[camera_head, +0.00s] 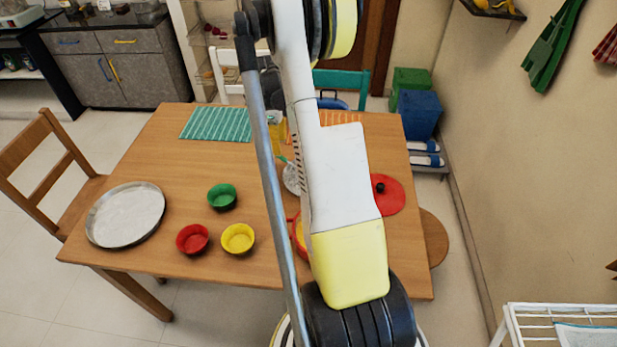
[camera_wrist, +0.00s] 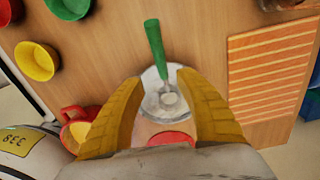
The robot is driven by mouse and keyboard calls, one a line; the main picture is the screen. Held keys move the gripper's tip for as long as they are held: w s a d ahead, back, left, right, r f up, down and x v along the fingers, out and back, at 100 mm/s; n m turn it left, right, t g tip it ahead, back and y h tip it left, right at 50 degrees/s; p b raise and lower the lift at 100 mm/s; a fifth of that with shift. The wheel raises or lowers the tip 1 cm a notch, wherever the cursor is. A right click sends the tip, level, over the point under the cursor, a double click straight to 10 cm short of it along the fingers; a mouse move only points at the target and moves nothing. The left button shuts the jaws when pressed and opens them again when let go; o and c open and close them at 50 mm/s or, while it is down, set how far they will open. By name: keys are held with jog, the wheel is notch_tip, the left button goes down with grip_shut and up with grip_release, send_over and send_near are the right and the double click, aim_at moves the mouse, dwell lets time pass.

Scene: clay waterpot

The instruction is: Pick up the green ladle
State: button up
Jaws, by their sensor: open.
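The green ladle (camera_wrist: 155,45) shows in the wrist view, its green handle pointing up the picture. Its metal scoop end rests in or over a clear, pale round dish (camera_wrist: 150,82); I cannot tell how it is supported. My gripper (camera_wrist: 160,76) is open, with its yellow fingers to the left and right of the dish and scoop, and nothing held. The handle extends past the fingertips. In the head view, the dish (camera_head: 292,180) and a bit of the green handle (camera_head: 282,158) are partly hidden by my arm, and my gripper is hidden.
A red pot (camera_wrist: 72,112) with yellow inside and a red lid (camera_head: 385,200) are close by. Green (camera_head: 222,196), red (camera_head: 193,239) and yellow (camera_head: 238,238) bowls and a round metal tray (camera_head: 125,215) stand left. An orange striped mat (camera_wrist: 270,70) lies right of the ladle.

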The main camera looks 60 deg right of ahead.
jog(key=shift+w+d+f+b, duration=0.1)
jog(key=shift+f+b, duration=0.5)
jog(key=shift+f, duration=0.8)
jog(key=shift+d+f+b, duration=0.1)
jog(key=shift+f+b, duration=0.45)
jog(key=shift+f, duration=0.8)
jog(key=shift+f+b, duration=0.25)
jog(key=shift+b, duration=0.05)
jog(key=shift+c, duration=0.2)
grip_shut()
